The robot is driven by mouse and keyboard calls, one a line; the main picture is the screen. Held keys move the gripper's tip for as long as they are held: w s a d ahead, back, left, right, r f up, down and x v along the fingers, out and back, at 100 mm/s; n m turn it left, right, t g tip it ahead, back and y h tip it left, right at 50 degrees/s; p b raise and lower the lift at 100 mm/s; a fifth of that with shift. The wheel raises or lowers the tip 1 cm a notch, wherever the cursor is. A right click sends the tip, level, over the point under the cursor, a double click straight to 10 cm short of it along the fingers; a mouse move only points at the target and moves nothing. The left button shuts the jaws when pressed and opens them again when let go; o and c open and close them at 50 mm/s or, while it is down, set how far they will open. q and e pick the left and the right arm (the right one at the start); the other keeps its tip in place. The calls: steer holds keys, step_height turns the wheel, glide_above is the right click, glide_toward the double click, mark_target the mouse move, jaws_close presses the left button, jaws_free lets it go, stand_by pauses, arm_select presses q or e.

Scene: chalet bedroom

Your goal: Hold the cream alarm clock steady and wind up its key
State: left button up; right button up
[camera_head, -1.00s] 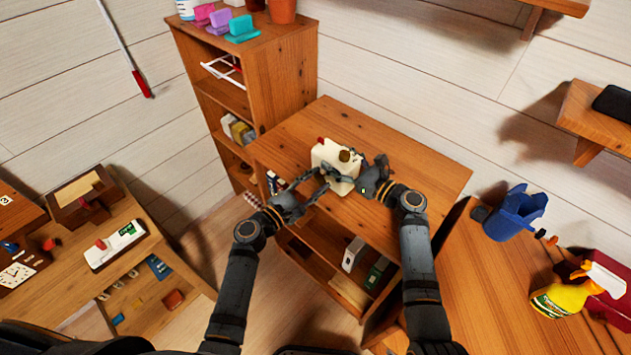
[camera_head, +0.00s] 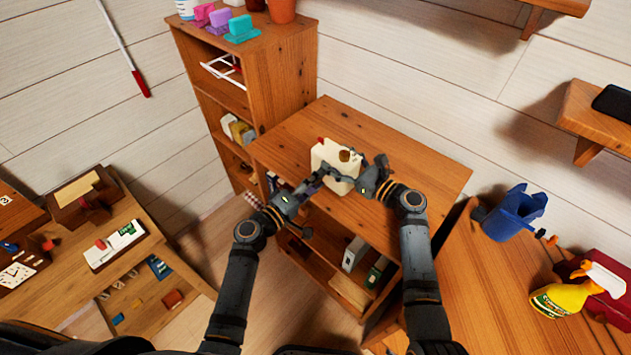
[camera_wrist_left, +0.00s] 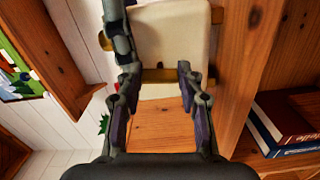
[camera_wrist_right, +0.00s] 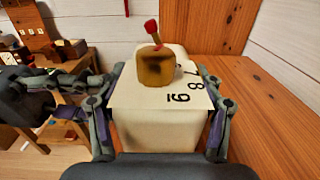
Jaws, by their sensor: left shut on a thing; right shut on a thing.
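The cream alarm clock (camera_head: 330,153) stands on the wooden cabinet top, with a brass bell (camera_wrist_right: 156,67) and a red knob (camera_wrist_right: 151,26). Black numerals show on one face in the right wrist view. My right gripper (camera_head: 360,183) is shut on the clock's body, one finger on each side (camera_wrist_right: 160,105). My left gripper (camera_head: 318,183) is at the clock's near side. In the left wrist view its fingers (camera_wrist_left: 157,78) stand apart at a brass bar (camera_wrist_left: 158,76), apparently the key, against the plain cream panel. It is shut on this bar; the exact contact is partly hidden.
The cabinet top (camera_head: 420,165) is clear around the clock. A taller shelf (camera_head: 285,65) stands behind at the left. A low table (camera_head: 140,255) is at left.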

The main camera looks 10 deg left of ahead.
arm_select(q)
steer(key=m, duration=0.4)
steer(key=shift+m, duration=0.3)
steer(key=m, duration=0.4)
steer(key=shift+m, duration=0.3)
steer(key=m, duration=0.4)
steer(key=shift+m, duration=2.4)
steer(key=o, duration=1.2)
steer(key=shift+c, duration=0.2)
